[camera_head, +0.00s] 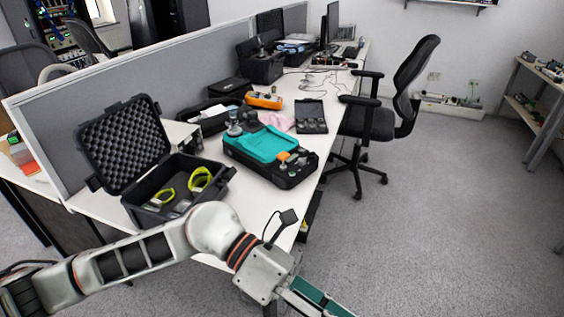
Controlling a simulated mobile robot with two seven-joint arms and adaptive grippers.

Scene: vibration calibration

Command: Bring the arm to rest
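My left arm comes in from the lower left and reaches across the bottom of the picture, in front of the white desk (232,208). Its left gripper (312,299) is at the bottom edge, right of the desk's near end and over the grey floor. The gripper is partly cut off, and its fingertips are not clear, so I cannot tell whether it is open or shut. A green strip shows along it. My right gripper is not in view.
An open black case (190,170) with yellow-green items stands near the arm. Beyond it are a teal-and-black case (262,143) and an orange device (264,100). A grey partition (90,110) runs behind the desk. A black chair (372,122) stands right. The floor (440,210) there is clear.

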